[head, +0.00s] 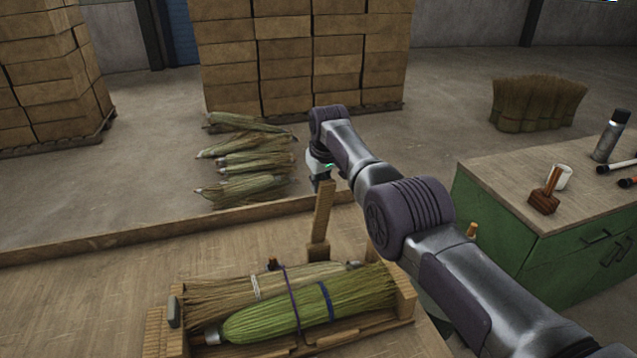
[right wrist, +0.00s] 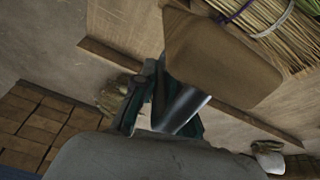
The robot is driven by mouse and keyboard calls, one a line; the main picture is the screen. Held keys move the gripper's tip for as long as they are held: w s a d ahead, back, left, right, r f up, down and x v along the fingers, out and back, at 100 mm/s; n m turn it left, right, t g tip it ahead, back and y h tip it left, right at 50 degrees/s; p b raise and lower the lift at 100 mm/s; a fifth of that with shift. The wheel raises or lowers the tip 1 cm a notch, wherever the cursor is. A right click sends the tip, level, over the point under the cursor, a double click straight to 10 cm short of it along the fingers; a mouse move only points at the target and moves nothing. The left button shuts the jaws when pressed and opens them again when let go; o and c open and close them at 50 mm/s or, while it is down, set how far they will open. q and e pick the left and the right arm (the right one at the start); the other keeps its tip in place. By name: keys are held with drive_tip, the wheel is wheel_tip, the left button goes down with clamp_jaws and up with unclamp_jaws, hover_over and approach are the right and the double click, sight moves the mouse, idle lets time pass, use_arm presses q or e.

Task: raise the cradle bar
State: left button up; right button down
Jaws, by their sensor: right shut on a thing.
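The cradle (head: 405,300) is a wooden trough on the bench, with straw and green broom bundles lying in it. The cradle bar (head: 321,215) is a wooden bar standing nearly upright at the cradle's back side. My right gripper (head: 322,180) is at the bar's top end, partly hidden behind my arm. In the right wrist view my right gripper (right wrist: 160,115) is shut beside a large brown wooden piece (right wrist: 220,55), apparently the bar; a grey metal cylinder (right wrist: 184,108) shows at its fingers. The exact contact is hidden. My left gripper is not in view.
The bench top (head: 90,285) is clear left of the cradle. Loose broom bundles (head: 245,160) lie on the floor beyond. Stacked boxes (head: 300,55) stand behind.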

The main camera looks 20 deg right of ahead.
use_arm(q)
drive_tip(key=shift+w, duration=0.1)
use_arm(e)
drive_tip(key=shift+s+f, duration=0.2)
drive_tip(key=shift+f, duration=0.1)
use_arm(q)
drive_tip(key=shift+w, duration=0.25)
use_arm(e)
drive_tip(key=c, duration=1.2)
unclamp_jaws()
drive_tip(key=shift+r, duration=0.15)
drive_tip(key=shift+w, duration=0.1)
drive_tip(key=shift+r, duration=0.4)
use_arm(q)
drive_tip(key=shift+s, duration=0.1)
use_arm(e)
drive_tip(key=v, duration=1.1)
